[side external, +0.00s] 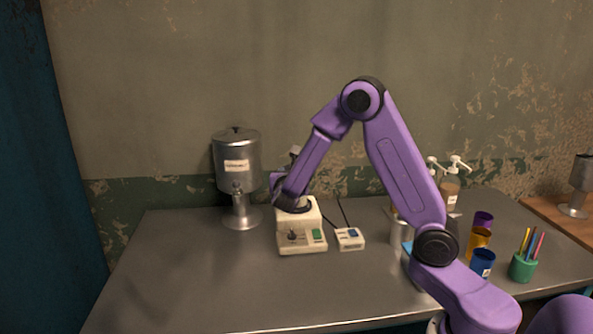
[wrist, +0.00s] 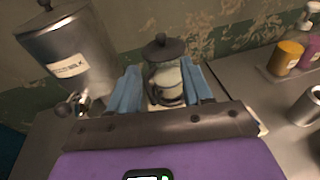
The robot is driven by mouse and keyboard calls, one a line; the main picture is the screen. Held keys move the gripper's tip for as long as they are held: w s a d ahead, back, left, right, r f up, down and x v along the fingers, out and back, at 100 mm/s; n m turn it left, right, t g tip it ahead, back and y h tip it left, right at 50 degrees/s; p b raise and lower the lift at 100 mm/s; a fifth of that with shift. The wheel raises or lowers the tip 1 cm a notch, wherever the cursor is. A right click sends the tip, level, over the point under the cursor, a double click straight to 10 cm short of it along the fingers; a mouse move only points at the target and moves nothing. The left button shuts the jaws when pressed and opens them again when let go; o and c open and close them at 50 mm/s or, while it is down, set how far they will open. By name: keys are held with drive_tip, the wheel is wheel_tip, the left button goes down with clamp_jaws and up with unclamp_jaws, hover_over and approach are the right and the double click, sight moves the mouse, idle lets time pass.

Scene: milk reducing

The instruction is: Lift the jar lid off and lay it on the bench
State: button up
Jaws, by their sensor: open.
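The jar (wrist: 166,80) is clear, with a dark round lid (wrist: 163,48) topped by a knob. In the wrist view the lid is on the jar. My gripper (wrist: 160,72) is open, its two blue fingers spread left and right of the jar; I cannot tell whether they touch it. In the side view my gripper (side external: 280,184) is over the cream machine base (side external: 302,242), and my arm hides most of the jar there. The grey bench (side external: 200,285) has bare surface in front.
A metal dispenser tank (side external: 237,150) on a stand is close on the left. A small switch box (side external: 349,239) with a cable sits right of the base. Pump bottles (side external: 452,184), coloured containers (side external: 482,262) and a green pen cup (side external: 523,267) stand at right. The bench's front left is clear.

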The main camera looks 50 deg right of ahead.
drive_tip(key=x, duration=1.5)
drive_tip(key=shift+s, duration=0.1)
clamp_jaws()
